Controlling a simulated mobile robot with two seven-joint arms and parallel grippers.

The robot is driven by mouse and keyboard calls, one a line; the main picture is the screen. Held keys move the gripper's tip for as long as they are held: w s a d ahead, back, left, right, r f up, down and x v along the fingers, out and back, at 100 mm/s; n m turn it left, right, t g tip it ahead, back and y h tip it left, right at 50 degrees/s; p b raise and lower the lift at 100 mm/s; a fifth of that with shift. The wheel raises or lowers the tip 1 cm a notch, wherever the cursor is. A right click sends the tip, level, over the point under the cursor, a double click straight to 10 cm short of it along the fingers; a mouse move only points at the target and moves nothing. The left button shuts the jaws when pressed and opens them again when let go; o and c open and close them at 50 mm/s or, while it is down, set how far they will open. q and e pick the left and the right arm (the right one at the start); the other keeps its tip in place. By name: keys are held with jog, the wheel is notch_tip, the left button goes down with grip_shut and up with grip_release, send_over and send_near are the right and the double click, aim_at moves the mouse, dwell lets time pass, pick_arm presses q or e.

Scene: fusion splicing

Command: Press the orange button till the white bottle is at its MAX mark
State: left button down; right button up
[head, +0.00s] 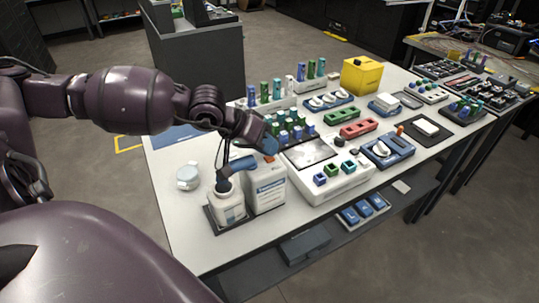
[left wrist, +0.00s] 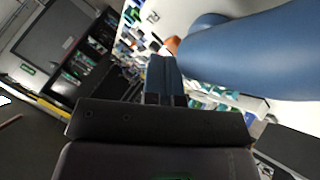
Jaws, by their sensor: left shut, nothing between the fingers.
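The white bottle (head: 228,208) stands upright on a dark tray at the near left of the table. A blue spout (head: 236,168) reaches down to its mouth from a larger white container with a blue label (head: 268,190) beside it. The orange button (head: 269,158) is on top of that container. It also shows in the left wrist view (left wrist: 172,44), just past my fingertips. My left gripper (head: 271,148) is shut and empty, right above the button; I cannot tell whether it touches. The MAX mark and the liquid level are too small to read. My right gripper is out of view.
A round white lidded jar (head: 188,178) stands left of the bottle. Racks of coloured vials and a yellow box (head: 362,76) fill the back. The table's near left corner is clear.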

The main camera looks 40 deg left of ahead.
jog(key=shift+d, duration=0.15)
pick_arm(q)
jog(key=shift+r+p, duration=0.3)
jog(key=shift+r, duration=0.6)
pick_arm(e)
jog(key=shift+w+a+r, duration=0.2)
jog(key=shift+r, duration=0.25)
pick_arm(q)
jog(key=shift+r+p, duration=0.8)
jog(key=shift+r, duration=1.7)
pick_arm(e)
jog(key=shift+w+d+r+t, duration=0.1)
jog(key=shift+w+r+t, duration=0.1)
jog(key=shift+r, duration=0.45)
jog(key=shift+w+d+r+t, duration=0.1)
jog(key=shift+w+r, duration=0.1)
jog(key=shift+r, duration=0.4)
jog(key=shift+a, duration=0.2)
